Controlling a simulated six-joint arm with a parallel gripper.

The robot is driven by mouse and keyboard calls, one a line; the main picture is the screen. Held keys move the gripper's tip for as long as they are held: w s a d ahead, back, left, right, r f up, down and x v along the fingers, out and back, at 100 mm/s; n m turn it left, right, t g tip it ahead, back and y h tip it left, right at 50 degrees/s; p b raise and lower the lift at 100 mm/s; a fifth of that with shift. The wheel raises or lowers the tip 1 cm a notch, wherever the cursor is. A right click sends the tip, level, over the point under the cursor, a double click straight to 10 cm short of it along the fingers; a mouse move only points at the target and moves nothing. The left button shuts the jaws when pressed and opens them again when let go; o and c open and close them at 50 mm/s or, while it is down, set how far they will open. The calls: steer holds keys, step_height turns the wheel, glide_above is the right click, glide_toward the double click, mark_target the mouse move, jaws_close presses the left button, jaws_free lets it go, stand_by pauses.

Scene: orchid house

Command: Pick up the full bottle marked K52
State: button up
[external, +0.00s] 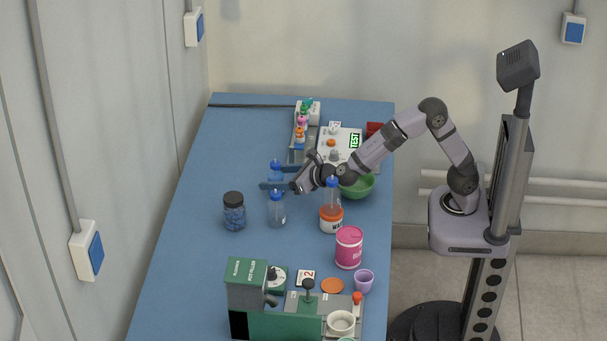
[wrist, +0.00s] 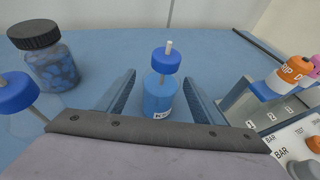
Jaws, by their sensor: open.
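A bottle with a blue cap and a pale straw-like tip (wrist: 160,93) stands upright between the fingers of my gripper (wrist: 160,80) in the wrist view. Its body looks blue, and its white label seems to start with K5; the lower part is hidden by my gripper. In the external view its blue cap (external: 276,164) shows between the jaws of my gripper (external: 272,178). The gripper is open, with a finger on each side and small gaps to the bottle. A second blue-capped bottle (external: 277,213) stands nearer the camera. A third (external: 332,190) stands right of the gripper.
A dark-lidded jar of blue pieces (external: 234,215) stands left of the second bottle. A green bowl (external: 358,187), an orange-lidded tub (external: 331,222) and a pink tin (external: 349,248) are to the right. A rack of coloured-top bottles (external: 302,125) stands behind. The left table side is clear.

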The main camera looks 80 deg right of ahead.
steer(key=shift+x, duration=1.95)
steer(key=shift+f, duration=0.1)
steer(key=c, duration=1.2)
steer(key=shift+c, duration=0.2)
step_height(320, 180, up, 10)
steer(key=p, duration=0.3)
